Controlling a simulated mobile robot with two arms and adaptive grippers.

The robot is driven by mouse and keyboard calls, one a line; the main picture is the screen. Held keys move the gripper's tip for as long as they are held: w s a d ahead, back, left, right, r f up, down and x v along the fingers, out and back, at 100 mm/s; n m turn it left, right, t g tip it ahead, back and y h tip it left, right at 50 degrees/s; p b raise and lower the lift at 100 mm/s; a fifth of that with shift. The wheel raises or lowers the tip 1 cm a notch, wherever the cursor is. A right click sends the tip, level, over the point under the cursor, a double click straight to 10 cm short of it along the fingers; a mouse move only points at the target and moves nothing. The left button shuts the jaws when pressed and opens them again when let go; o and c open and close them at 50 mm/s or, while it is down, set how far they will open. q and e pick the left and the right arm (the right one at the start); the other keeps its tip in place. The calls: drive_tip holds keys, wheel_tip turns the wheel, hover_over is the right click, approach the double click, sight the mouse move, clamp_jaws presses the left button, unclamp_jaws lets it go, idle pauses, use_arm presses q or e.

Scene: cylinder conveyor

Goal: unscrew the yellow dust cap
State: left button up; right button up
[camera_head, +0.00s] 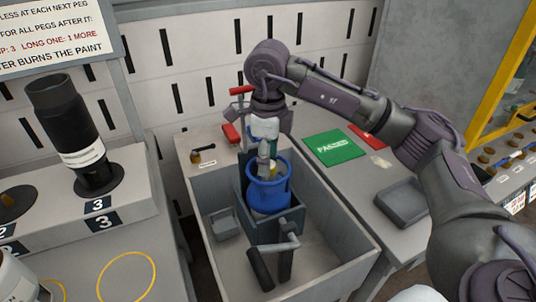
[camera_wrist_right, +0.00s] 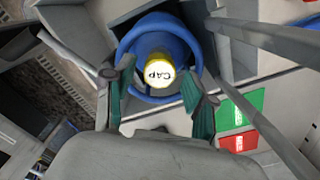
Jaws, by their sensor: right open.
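The yellow dust cap (camera_wrist_right: 157,66) faces the right wrist camera, with a white disc marked "CAP". It sits inside the collar of a blue cylinder (camera_head: 268,196), whose blue ring (camera_wrist_right: 128,50) surrounds it. The cylinder stands upright in a grey vise (camera_head: 281,228) with a crank handle. My right gripper (camera_head: 266,158) points down over the cylinder's top. In the wrist view its fingers (camera_wrist_right: 160,88) are open on either side of the cap, with visible gaps. The gripper mostly hides the cap in the head view.
The vise stands in a grey open bin (camera_head: 330,240). A green "PASSED" plate (camera_head: 333,147), red plate (camera_head: 368,135) and dark tray (camera_head: 402,202) lie to the right. A red-handled tool (camera_head: 231,133) is behind. A black cylinder (camera_head: 66,120) stands on a peg block at left.

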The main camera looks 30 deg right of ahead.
drive_tip(key=shift+m, duration=0.5)
drive_tip(key=m, duration=0.3)
drive_tip(key=shift+m+p, duration=0.4)
drive_tip(key=shift+s+r+m, duration=0.1)
drive_tip(key=shift+m, duration=1.1)
